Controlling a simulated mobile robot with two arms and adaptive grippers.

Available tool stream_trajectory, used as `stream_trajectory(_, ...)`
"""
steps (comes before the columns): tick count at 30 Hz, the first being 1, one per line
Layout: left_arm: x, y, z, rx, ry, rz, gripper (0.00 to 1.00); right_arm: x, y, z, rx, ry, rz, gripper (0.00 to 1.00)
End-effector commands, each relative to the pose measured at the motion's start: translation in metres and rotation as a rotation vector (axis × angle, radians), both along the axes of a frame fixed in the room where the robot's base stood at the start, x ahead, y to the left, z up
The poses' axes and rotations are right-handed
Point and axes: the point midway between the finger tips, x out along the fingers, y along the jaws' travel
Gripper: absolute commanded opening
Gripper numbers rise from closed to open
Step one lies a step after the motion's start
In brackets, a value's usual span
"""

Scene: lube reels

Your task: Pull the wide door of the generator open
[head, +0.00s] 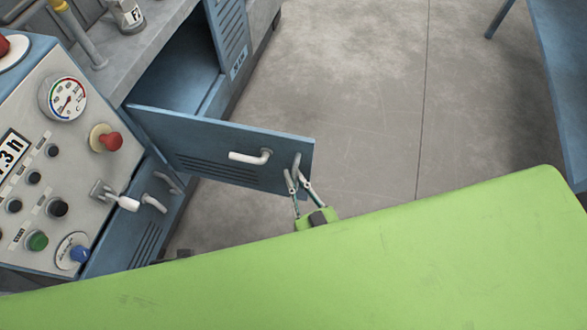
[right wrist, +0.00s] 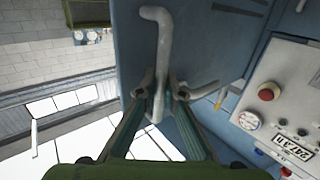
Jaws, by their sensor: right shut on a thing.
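The blue generator door (head: 215,148) with louvre slots stands swung out from the cabinet, with a dark opening behind it. It carries a white bent handle (head: 250,157) and a grey handle (head: 297,166) near its free edge. My right gripper (head: 298,183) is at the grey handle, its fingers on either side of it. In the right wrist view, the fingers of my right gripper (right wrist: 159,92) close around the lower part of the long grey handle (right wrist: 164,50). The second handle shows just right of the fingers. My left gripper is not in view.
The control panel (head: 75,150) with a gauge, buttons and a red knob is at the left. Another louvred blue door (head: 230,35) stands beyond the opening. Concrete floor (head: 350,100) is clear to the right of the door; a blue table (head: 565,80) stands at far right.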

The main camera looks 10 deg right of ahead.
Motion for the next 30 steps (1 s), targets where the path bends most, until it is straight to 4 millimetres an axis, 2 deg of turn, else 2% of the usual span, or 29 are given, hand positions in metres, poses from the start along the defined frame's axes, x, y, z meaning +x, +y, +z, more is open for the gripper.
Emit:
stream_trajectory(1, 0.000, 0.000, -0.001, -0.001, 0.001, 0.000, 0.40, -0.002, -0.005, 0.000, -0.003, 0.000, -0.009, 0.00)
stream_trajectory(12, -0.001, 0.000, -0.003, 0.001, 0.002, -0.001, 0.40, -0.002, -0.005, -0.001, -0.003, 0.000, -0.011, 0.00)
stream_trajectory(13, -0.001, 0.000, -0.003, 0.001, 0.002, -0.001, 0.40, -0.002, -0.005, -0.001, -0.003, 0.000, -0.011, 0.11)
stream_trajectory(15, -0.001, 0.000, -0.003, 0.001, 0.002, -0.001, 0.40, -0.002, -0.004, -0.001, -0.003, 0.000, -0.010, 0.26)
stream_trajectory(25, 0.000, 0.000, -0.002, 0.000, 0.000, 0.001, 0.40, -0.003, -0.001, -0.001, 0.000, 0.000, -0.006, 0.26)
stream_trajectory(30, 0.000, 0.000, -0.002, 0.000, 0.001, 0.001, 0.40, -0.019, -0.004, -0.002, 0.000, 0.003, -0.005, 0.26)
